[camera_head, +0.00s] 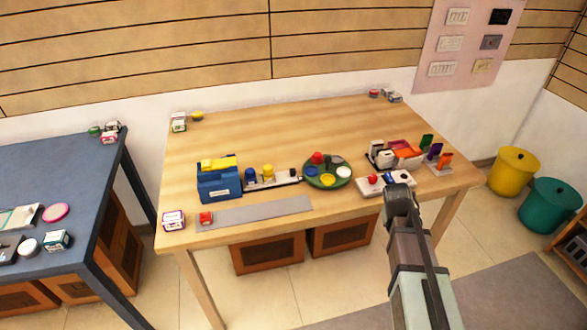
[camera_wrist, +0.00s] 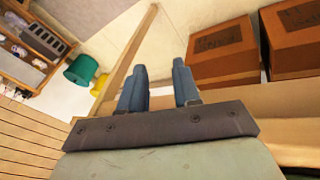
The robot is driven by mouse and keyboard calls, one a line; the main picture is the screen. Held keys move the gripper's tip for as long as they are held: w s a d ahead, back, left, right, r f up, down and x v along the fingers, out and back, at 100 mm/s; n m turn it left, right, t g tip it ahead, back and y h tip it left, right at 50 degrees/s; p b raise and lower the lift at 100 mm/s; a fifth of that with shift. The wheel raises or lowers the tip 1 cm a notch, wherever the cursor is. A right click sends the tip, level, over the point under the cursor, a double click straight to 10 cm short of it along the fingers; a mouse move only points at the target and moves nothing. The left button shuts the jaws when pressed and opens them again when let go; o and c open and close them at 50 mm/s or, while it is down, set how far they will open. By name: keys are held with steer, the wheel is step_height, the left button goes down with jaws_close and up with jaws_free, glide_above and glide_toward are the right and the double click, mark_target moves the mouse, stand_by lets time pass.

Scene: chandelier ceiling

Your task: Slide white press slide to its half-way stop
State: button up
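A white press-like block (camera_head: 384,157) stands at the right part of the wooden table, beside orange and red pieces; it may be the white press. Its slide is too small to make out, and I cannot tell its position. My gripper (camera_wrist: 159,68) is open and empty, with its two blue-grey fingers apart. In the head view my arm's dark end (camera_head: 400,198) is at the table's front right edge, in front of a white base with a red button (camera_head: 373,180) and partly covering it. The press does not show in the wrist view.
A green round tray (camera_head: 328,184) with coloured pieces, a rail with yellow and blue knobs (camera_head: 268,172) and a blue toolbox-like block (camera_head: 219,183) stand to the left. A grey strip (camera_head: 255,211) lies along the front. The table's back middle is clear.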

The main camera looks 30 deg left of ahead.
steer(key=shift+m+t+y, duration=0.5)
steer(key=shift+t+y, duration=0.1)
steer(key=w+a+r, duration=0.2)
steer(key=r, duration=0.1)
steer(key=w+a+r, duration=0.1)
steer(key=a+r, duration=0.1)
steer(key=r, duration=0.1)
steer(key=w+a+r, duration=0.2)
steer(key=r, duration=0.1)
steer(key=shift+w+r, duration=0.3)
steer(key=shift+r, duration=0.05)
steer(key=s+a+r+n+g+y, duration=0.1)
steer(key=s+a+r, duration=0.15)
steer(key=a, duration=0.55)
steer(key=s+a+r+n+y, duration=0.1)
steer(key=a+r+n, duration=0.15)
steer(key=a, duration=0.45)
steer(key=n+g+y, duration=0.1)
steer(key=n+y, duration=0.1)
glide_toward(293, 170)
steer(key=x, duration=0.9)
steer(key=shift+r, duration=0.1)
jaws_close()
